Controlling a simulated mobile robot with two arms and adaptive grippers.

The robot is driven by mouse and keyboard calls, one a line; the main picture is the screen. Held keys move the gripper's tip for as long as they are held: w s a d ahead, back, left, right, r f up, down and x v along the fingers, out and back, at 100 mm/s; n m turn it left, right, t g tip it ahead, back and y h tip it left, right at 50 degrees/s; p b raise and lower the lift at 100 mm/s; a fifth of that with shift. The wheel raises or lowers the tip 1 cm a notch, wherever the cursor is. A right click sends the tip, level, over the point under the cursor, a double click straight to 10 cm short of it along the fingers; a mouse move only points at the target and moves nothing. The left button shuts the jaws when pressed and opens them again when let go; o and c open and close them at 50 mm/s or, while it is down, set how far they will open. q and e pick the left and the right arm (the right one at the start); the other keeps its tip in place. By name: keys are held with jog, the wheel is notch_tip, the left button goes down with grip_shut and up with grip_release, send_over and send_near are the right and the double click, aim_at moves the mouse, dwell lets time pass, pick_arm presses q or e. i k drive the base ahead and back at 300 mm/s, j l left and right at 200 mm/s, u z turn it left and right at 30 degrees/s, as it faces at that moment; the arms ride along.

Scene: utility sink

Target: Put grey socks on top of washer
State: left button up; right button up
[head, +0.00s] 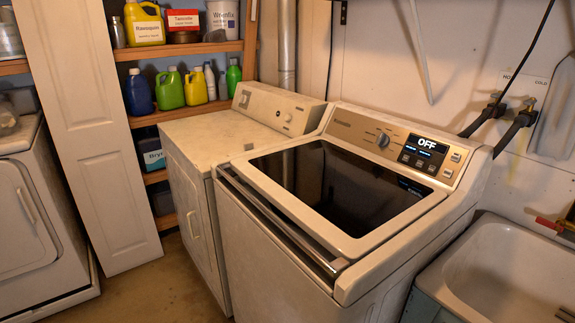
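The washer (355,240) stands in the middle of the head view. It is a white top-loader with a dark glass lid (340,190) that is closed. Its control panel (395,146) at the back shows "OFF". I see nothing lying on the washer's top. No grey socks are visible in this view. Neither of my grippers is in view.
A dryer (215,140) with a bare top stands left of the washer. A white utility sink (505,270) is close on the right. Shelves (195,48) with bottles, a panelled door (85,110) and another white machine (35,215) are at left. Some floor (150,290) is clear.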

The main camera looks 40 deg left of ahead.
aim_at(347, 175)
jog(key=j+u, duration=0.15)
jog(key=j, duration=0.35)
jog(key=i+j+u, duration=0.1)
jog(key=j, duration=0.45)
jog(key=i+j+u, duration=0.15)
jog(key=j, duration=0.35)
jog(key=j+u, duration=0.15)
jog(key=j, duration=0.35)
